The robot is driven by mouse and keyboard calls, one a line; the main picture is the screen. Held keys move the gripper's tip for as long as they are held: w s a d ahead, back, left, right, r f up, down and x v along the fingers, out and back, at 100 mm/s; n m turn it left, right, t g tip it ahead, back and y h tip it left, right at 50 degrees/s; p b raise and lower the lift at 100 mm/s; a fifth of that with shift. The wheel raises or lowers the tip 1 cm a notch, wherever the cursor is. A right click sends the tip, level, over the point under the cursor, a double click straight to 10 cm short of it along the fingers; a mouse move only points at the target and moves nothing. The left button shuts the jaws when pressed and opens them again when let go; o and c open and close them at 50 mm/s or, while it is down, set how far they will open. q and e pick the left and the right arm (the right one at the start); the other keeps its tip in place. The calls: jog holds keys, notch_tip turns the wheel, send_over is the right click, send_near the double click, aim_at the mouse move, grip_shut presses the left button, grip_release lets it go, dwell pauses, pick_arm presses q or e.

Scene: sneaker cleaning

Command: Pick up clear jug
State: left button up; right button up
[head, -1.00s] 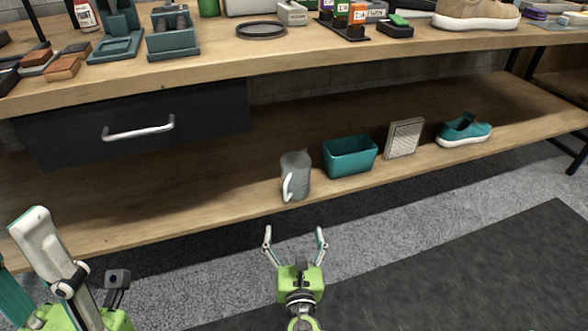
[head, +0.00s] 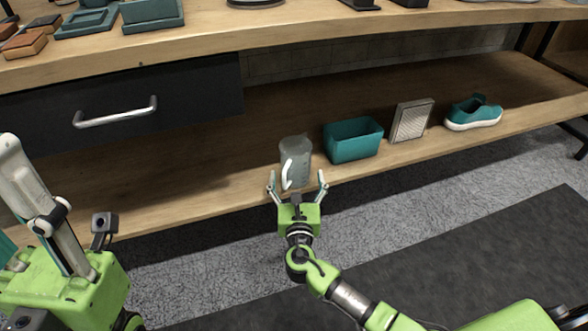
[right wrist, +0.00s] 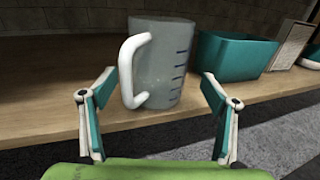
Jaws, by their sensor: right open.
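The clear jug (head: 297,158) stands upright on the lower shelf near its front edge. It looks greyish and see-through, with a white handle facing me. In the right wrist view the jug (right wrist: 168,62) shows dark measuring marks on its right side. My right gripper (head: 297,178) is open and empty, right in front of the jug. In the right wrist view its fingers (right wrist: 155,95) stand apart to the left and right of the jug's lower part, on the near side. My left arm is at the lower left of the head view; its fingertips cannot be made out clearly.
A teal bin (head: 354,141) stands close to the jug's right on the lower shelf (head: 200,180). Farther right are a framed grey panel (head: 411,121) and a teal sneaker (head: 474,113). A black drawer (head: 120,110) is at left.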

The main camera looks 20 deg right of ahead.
aim_at(295, 153)
jog(key=b+x, duration=0.2)
jog(key=x, duration=0.2)
jog(key=shift+w+r, duration=0.1)
jog(key=shift+w, duration=0.25)
jog(key=c, duration=1.2)
jog(key=shift+c, duration=0.2)
jog(key=shift+r, duration=0.2)
